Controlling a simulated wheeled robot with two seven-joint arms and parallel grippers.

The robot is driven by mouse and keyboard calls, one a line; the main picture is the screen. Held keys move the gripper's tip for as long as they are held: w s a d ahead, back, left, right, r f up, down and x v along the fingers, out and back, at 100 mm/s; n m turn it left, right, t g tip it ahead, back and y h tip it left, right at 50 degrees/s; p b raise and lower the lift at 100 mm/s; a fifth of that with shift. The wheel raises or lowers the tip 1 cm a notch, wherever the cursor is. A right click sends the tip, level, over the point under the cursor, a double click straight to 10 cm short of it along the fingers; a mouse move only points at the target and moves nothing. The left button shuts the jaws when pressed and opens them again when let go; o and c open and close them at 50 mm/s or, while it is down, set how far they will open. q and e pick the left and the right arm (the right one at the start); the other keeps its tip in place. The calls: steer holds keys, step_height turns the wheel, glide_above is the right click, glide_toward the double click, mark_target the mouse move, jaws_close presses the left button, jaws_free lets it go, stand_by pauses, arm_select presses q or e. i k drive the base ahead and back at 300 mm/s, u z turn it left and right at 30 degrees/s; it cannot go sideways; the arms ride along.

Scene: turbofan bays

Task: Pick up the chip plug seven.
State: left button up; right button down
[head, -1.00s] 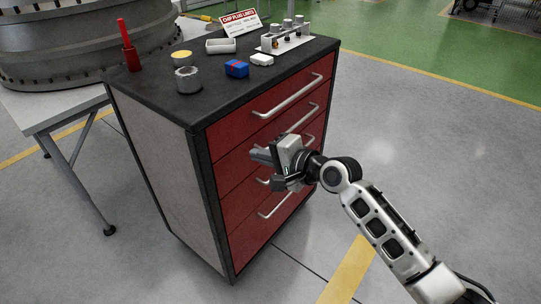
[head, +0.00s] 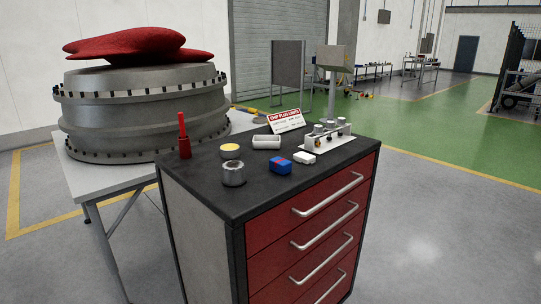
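A white stand (head: 328,141) on the cabinet top holds several small grey metal plugs (head: 329,125) in a row. I cannot read any number on them, so I cannot tell which is chip plug seven. A short open metal cylinder (head: 233,174) stands near the front left of the top. A sign headed "CHIP PLUG LIMITS" (head: 286,121) stands at the back. Neither of my grippers is in view.
The red-drawer cabinet (head: 306,229) has a dark top (head: 205,180). On it are a blue block (head: 280,166), a white block (head: 304,158), a light tray (head: 267,142), a yellow-topped tin (head: 230,151) and a red tool (head: 183,140). A large engine casing (head: 140,110) stands behind left. Floor at right is clear.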

mark_target(340, 122)
steer(key=u, duration=0.15)
steer(key=k, duration=0.35)
steer(key=z, duration=0.6)
steer(key=i, duration=1.25)
steer(key=u, duration=0.4)
